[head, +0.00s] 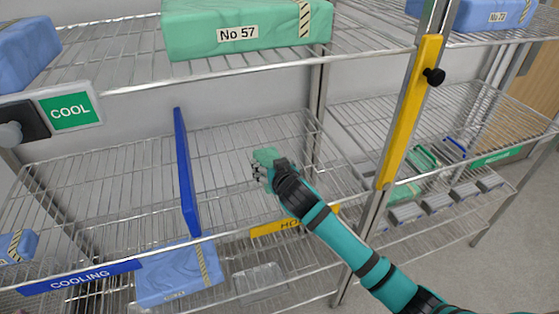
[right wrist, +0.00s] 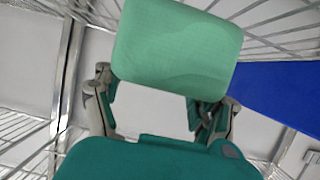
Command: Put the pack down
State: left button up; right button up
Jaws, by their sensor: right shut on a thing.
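A small green pack (head: 267,156) is in my right gripper (head: 262,171), over the middle wire shelf (head: 236,148), to the right of the upright blue divider (head: 186,172). In the right wrist view the pack (right wrist: 177,48) is pale green with rounded corners, and the fingers of the right gripper (right wrist: 160,98) are on either side of its near end. I cannot tell whether the pack touches the shelf wires. My left gripper is not in view.
A large green pack labelled No 57 (head: 245,27) lies on the shelf above. A steel post with a yellow strip (head: 409,110) stands to the right. Blue packs (head: 180,274) lie below. The middle shelf's wires are bare on both sides of the divider.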

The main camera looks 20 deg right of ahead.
aim_at(280, 156)
jog(key=shift+w+d+p, duration=0.35)
jog(key=shift+w+d, duration=0.9)
jog(key=shift+w+d+f, duration=0.25)
jog(key=shift+w+d, duration=0.1)
notch_tip(280, 156, down, 2)
jog(key=shift+f+p, duration=0.1)
jog(key=shift+p, duration=0.45)
jog(key=shift+f, duration=0.55)
jog(key=shift+f, duration=0.1)
jog(key=o, duration=1.5)
jog(key=shift+f, duration=0.1)
jog(key=shift+c, duration=0.2)
jog(key=b+v, duration=0.1)
jog(key=v, duration=1.1)
jog(key=shift+r+b, duration=0.25)
jog(key=shift+b, duration=0.05)
